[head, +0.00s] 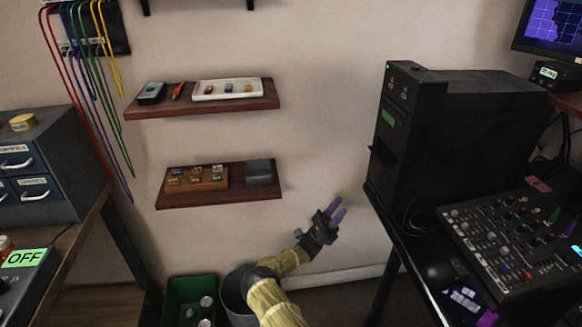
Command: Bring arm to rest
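My gripper (336,211) is in the lower middle of the head view, at the end of my yellow-sleeved arm. Its two purple fingers point up and to the right. They show close together, and I cannot tell whether they are apart or touching. I see nothing held between them. The gripper is in front of the wall, right of the lower shelf and left of the black machine. My arm reaches up from the bottom edge, bent at the wrist.
Two red-brown shelves, upper (205,106) and lower (215,198), hold small items. A black machine (460,120) and a knob panel (515,235) stand on the right table. A green bin (180,300) and a grey bin (235,295) are below. Drawers (55,160) stand left.

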